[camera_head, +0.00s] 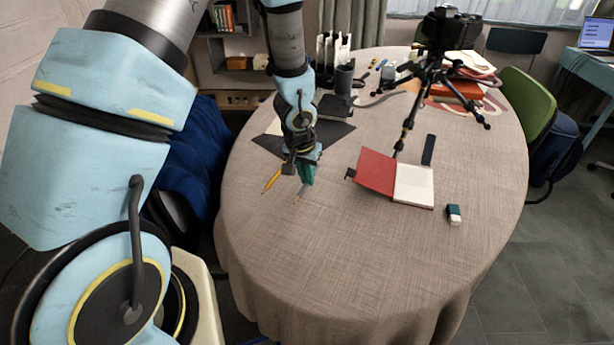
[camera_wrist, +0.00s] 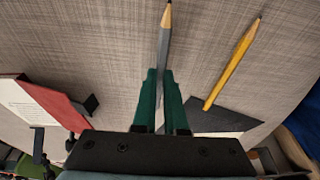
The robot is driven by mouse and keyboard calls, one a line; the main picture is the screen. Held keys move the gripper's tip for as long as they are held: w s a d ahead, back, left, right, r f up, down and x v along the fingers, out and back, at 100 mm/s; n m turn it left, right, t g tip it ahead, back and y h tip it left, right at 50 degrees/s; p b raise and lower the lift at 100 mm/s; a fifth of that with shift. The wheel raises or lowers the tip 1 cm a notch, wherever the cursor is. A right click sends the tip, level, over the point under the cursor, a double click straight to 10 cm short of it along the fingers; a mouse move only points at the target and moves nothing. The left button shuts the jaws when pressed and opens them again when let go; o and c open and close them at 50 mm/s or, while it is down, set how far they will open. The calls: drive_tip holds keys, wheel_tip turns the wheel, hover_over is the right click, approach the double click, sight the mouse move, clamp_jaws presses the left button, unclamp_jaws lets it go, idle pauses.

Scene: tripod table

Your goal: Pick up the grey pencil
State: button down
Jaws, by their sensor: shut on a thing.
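The grey pencil (camera_wrist: 165,48) is between the green fingers of my gripper (camera_wrist: 161,80) in the wrist view, with its wooden tip pointing to the top of the picture. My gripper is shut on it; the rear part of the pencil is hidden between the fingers. In the head view my gripper (camera_head: 304,180) hangs low over the left part of the table, and the grey pencil (camera_head: 299,195) shows as a short piece beside the fingertips. I cannot tell whether the pencil touches the cloth.
A yellow pencil (camera_head: 271,181) lies close on the left; it also shows in the wrist view (camera_wrist: 235,60). A red open notebook (camera_head: 376,171) lies to the right, with an eraser (camera_head: 454,215) beyond it. A tripod (camera_head: 428,75) stands behind. The table's front (camera_head: 340,260) is clear.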

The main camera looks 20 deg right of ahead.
drive_tip(key=shift+r+p, duration=2.1)
drive_tip(key=shift+r, duration=0.5)
